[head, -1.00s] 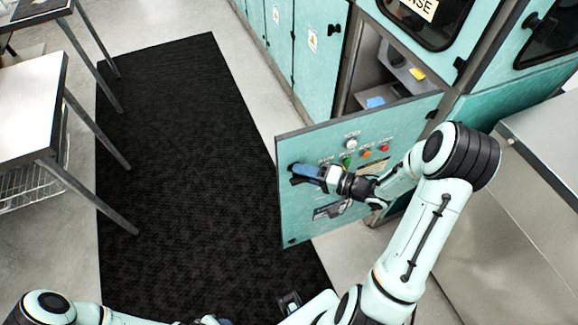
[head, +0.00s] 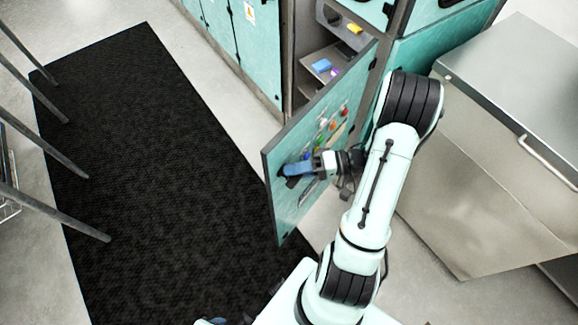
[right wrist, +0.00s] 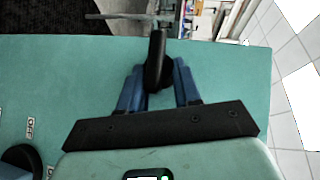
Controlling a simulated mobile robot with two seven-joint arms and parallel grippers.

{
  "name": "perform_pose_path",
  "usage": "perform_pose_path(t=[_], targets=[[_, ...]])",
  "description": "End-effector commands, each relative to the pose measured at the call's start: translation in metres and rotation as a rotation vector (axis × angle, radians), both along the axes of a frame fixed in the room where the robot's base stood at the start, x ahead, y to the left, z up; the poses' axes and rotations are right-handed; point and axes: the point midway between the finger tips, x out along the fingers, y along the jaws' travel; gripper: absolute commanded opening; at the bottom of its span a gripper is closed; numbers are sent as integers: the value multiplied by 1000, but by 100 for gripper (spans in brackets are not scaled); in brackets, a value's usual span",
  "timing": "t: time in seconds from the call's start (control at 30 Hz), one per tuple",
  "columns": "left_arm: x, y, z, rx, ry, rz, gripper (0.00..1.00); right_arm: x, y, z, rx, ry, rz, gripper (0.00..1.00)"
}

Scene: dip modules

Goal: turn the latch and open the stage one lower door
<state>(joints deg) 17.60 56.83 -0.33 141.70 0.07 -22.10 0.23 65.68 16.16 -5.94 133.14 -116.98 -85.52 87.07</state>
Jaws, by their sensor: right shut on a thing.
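The teal lower door (head: 284,212) stands swung well open from its cabinet, hinged on its right side, with colored buttons on its outer face. My right gripper (head: 290,170) is at the door's free edge, shut on the black latch handle. In the right wrist view the latch (right wrist: 157,62) stands between the two blue fingers of the right gripper (right wrist: 160,80), in front of the teal door panel (right wrist: 60,80). My left gripper's fingers do not show clearly; only a dark blue bit of it (head: 211,321) shows at the bottom edge.
A metal cabinet (head: 480,150) stands close on the right. A black mat (head: 150,190) covers clear floor on the left. Table legs (head: 50,210) stand at the far left.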

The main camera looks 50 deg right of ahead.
Motion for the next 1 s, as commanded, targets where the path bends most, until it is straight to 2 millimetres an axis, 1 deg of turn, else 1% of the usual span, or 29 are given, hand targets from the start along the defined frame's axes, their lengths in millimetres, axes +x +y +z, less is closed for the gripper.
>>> perform_pose_path(t=[0.3,0.33,0.37,0.4,0.77,0.87,1.0], targets=[[0,0,0,0,0,0,43,0,-1,2,0,-5,-1,0],[0,0,0,0,0,0,43,0,-1,2,-1,-5,-1,36],[0,0,0,0,0,0,43,0,-1,2,-1,-5,-1,46],[0,0,0,0,0,0,43,0,-1,2,-1,-4,-1,58],[0,0,0,0,0,0,43,-2,-3,1,-1,-2,-2,58],[-1,0,-2,1,2,1,43,-10,-11,2,-4,-2,-4,58],[-4,0,-5,0,4,0,43,-29,-30,7,-6,0,-5,58]])
